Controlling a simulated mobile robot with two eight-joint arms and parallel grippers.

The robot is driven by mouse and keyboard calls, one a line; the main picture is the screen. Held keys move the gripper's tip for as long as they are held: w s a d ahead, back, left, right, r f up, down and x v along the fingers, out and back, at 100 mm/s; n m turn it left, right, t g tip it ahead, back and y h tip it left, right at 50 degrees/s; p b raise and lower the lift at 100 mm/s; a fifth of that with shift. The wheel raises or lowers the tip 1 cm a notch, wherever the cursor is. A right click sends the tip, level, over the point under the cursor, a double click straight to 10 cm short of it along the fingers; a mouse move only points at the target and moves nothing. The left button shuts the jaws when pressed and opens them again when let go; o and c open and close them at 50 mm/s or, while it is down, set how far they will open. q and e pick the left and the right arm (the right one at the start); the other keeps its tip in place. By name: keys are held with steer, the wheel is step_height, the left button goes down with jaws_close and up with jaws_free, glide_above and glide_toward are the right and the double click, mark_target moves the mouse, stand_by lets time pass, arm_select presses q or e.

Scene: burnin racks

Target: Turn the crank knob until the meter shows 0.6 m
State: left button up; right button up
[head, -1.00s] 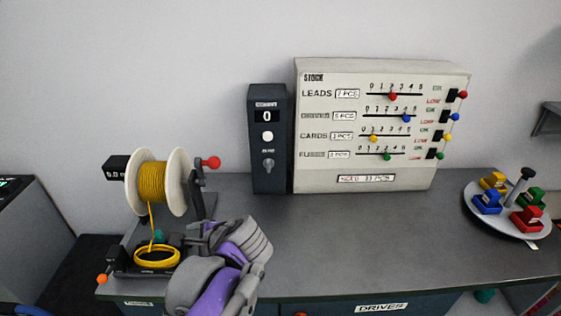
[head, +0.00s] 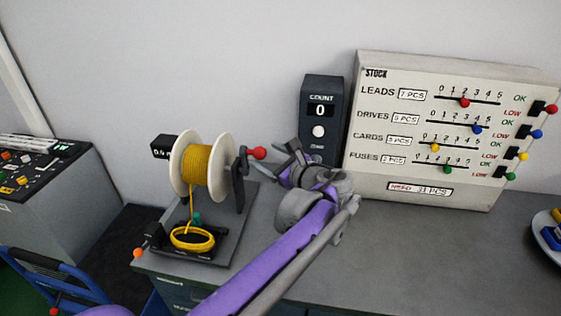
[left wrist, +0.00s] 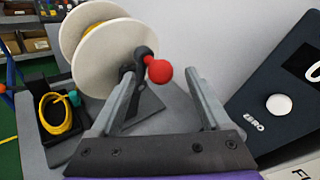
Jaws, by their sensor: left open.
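The red crank knob (head: 259,153) sits on a dark crank arm at the right side of a white reel (head: 208,165) wound with yellow cord. The small black meter (head: 162,147) is left of the reel; its digits are partly hidden and too blurred to read surely. My left gripper (head: 290,151) is open, just right of the knob. In the left wrist view the red knob (left wrist: 158,71) shows between the tips of my open left gripper (left wrist: 168,66), near the left finger; I cannot tell whether they touch. My right gripper is not in view.
A coil of yellow cord (head: 192,238) lies below the reel. A dark counter box (head: 321,95) showing 0 stands behind my gripper. A stock panel (head: 420,192) with sliders is to its right. The bench (head: 400,260) in front of the panel is clear.

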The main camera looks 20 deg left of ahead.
mark_target(265, 150)
arm_select(q)
steer(key=shift+x, duration=1.45)
steer(key=shift+c, duration=0.2)
jaws_close()
steer(key=shift+w, duration=0.1)
steer(key=shift+w+a+f, duration=0.15)
steer(key=shift+w, duration=0.4)
steer(key=shift+w+a+f, duration=0.15)
steer(key=shift+w, duration=0.45)
